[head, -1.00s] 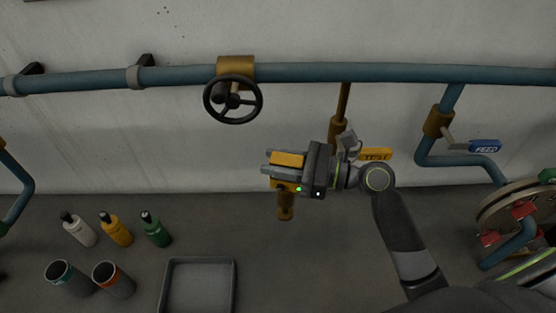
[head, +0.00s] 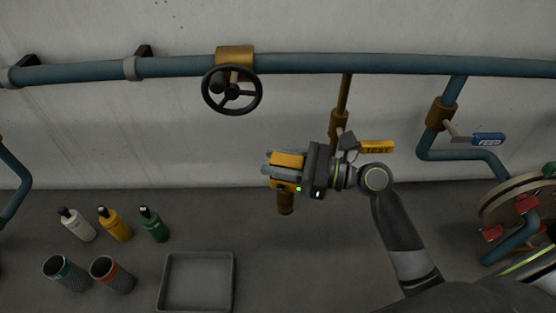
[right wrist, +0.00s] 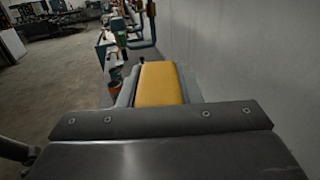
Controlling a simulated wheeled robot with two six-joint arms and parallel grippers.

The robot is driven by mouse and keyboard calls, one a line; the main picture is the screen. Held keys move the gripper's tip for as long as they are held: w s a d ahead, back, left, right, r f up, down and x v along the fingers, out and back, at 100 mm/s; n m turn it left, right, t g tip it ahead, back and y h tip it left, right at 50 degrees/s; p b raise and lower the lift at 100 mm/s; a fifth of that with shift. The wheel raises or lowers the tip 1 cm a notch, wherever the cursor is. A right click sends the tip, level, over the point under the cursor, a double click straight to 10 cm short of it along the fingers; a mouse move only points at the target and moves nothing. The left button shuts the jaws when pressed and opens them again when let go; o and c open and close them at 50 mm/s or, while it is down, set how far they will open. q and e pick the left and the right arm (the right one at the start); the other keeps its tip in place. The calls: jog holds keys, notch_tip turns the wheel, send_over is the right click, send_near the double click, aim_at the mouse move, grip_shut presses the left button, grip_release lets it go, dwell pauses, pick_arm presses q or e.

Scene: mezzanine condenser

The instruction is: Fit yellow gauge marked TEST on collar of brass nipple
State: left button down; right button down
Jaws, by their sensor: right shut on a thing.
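My right gripper (head: 268,170) is shut on a yellow block-like body, which I take to be the gauge (head: 287,160). The gauge also shows between the fingers in the right wrist view (right wrist: 160,84); I see no dial or marking on it. A short brass-coloured stub (head: 286,203) shows just below the gripper; I cannot tell if it belongs to the gauge or is the nipple. A brass drop pipe (head: 344,97) with a fitting hangs behind the wrist, its lower end hidden. A yellow lever marked TEST (head: 377,147) is beside it. My left gripper is out of view.
A blue pipe (head: 400,66) with a black handwheel (head: 232,90) runs along the wall. A blue FEED lever (head: 488,139) is at right. Several bottles, two cups (head: 113,276) and an empty grey tray (head: 197,255) are at lower left. Floor right of the tray looks clear.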

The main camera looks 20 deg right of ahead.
jog(key=shift+f+b, duration=0.45)
jog(key=shift+f, duration=0.45)
jog(key=c, duration=1)
grip_release()
jog(key=shift+o, duration=0.2)
jog(key=shift+s+d+f, duration=0.1)
jog(key=shift+s+d, duration=0.05)
jog(key=shift+d, duration=0.1)
jog(key=b+v, duration=0.3)
jog(key=v, duration=1.3)
jog(key=shift+s+d+b, duration=0.25)
jog(key=shift+d+b, duration=0.1)
jog(key=shift+b, duration=0.05)
